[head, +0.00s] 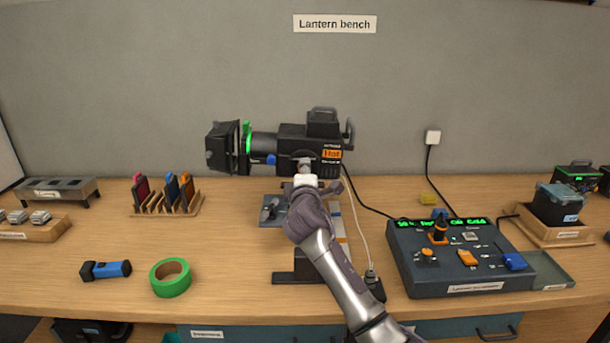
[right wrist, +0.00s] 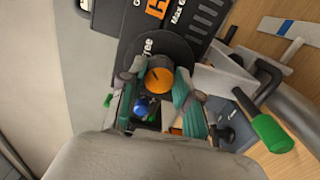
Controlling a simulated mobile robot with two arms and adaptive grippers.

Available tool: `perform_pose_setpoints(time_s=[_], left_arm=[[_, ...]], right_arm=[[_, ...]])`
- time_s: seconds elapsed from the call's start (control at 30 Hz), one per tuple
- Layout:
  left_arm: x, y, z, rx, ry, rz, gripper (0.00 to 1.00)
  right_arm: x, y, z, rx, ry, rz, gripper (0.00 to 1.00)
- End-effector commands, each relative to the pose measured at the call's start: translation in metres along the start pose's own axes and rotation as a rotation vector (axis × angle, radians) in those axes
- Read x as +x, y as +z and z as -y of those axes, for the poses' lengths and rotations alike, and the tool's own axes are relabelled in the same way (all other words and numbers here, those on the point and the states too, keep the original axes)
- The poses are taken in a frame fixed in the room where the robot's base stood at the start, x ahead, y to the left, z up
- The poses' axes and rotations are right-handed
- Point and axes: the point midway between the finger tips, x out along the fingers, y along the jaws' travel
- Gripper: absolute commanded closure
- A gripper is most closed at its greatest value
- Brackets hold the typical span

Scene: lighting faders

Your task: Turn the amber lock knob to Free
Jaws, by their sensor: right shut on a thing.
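The amber lock knob (right wrist: 158,79) shows in the right wrist view on a dark round plate (right wrist: 155,52) on the lantern's side. Part of a word ending in "ree" is readable on the plate beside it. A dark mark lies on the knob's face; I cannot tell which setting it points to. My right gripper (right wrist: 161,98) is shut on the knob, with one finger on each side. In the head view the black lantern (head: 300,145) stands on the bench, and my right gripper (head: 304,172) reaches its side, hiding the knob there. My left gripper is not in view.
A control desk with faders (head: 460,262) sits to the right, with cables behind it. Green tape (head: 170,278), a blue torch (head: 105,270) and a rack of coloured filters (head: 167,195) lie left. A green-handled lever (right wrist: 272,133) juts out near the gripper.

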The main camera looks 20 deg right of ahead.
Motion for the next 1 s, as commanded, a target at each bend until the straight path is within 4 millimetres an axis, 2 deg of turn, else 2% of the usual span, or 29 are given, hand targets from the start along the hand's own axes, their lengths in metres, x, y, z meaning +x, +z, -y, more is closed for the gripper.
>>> perform_pose_setpoints(time_s=[0.4,0.43,0.57,0.87,1.0], left_arm=[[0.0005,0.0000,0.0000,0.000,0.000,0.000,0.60],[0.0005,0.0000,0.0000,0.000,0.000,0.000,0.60],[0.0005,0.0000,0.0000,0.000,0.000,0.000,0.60],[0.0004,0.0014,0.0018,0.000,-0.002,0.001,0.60],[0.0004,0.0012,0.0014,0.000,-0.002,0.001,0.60]], right_arm=[[0.0000,0.0002,0.0019,0.010,-0.004,0.001,1.00],[0.0000,0.0002,0.0019,0.009,-0.004,0.001,0.64],[-0.0001,0.0001,0.0016,0.009,-0.004,0.001,0.43],[-0.0006,0.0001,0.0007,0.007,-0.002,0.000,0.42],[-0.0091,-0.0002,0.0008,0.007,-0.001,0.000,0.42]])
